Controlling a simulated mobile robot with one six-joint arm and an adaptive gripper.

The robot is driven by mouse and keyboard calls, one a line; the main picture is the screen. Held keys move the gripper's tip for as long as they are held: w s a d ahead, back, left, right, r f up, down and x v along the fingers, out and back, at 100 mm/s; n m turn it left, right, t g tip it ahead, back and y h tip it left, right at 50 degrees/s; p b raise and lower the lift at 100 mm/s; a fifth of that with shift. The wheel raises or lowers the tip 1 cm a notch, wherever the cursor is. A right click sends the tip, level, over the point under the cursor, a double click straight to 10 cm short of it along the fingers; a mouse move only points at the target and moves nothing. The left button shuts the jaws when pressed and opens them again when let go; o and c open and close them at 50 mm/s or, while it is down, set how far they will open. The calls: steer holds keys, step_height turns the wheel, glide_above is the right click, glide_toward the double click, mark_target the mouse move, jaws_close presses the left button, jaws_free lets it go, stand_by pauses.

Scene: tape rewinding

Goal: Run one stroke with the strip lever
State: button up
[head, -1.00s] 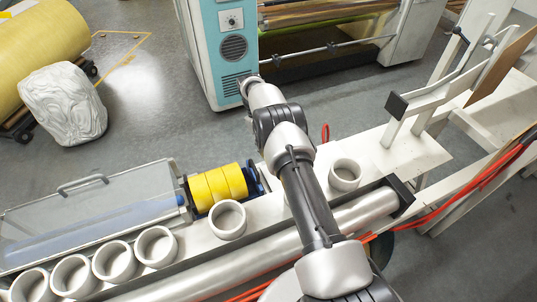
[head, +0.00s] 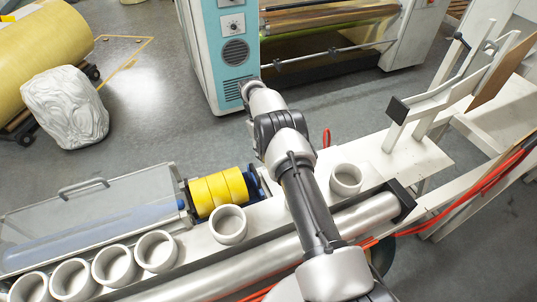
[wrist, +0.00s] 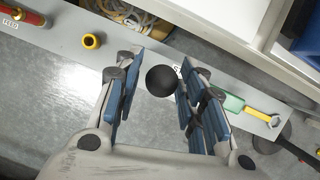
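In the wrist view, a round black knob (wrist: 161,80) shows between the fingertips of my gripper (wrist: 160,68). It looks like the lever's ball end, but its shaft is not visible. The two blue-padded fingers are spread apart on either side of it. The knob appears close to the right finger, with a gap on the left; I cannot tell whether it touches. My gripper cannot be made out in the head view. Yellow tape rolls (head: 217,192) sit on a spindle beside a clear-covered box (head: 95,220).
White ring cores (head: 157,250) line the bench near a long metal roller (head: 240,262). A white frame (head: 420,105) stands at right. In the wrist view, a yellow ring (wrist: 92,41) and a yellow-handled tool (wrist: 260,116) lie on the grey surface.

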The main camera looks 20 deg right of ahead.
step_height(320, 180, up, 10)
stand_by(0.5)
steer(key=shift+c, duration=0.2)
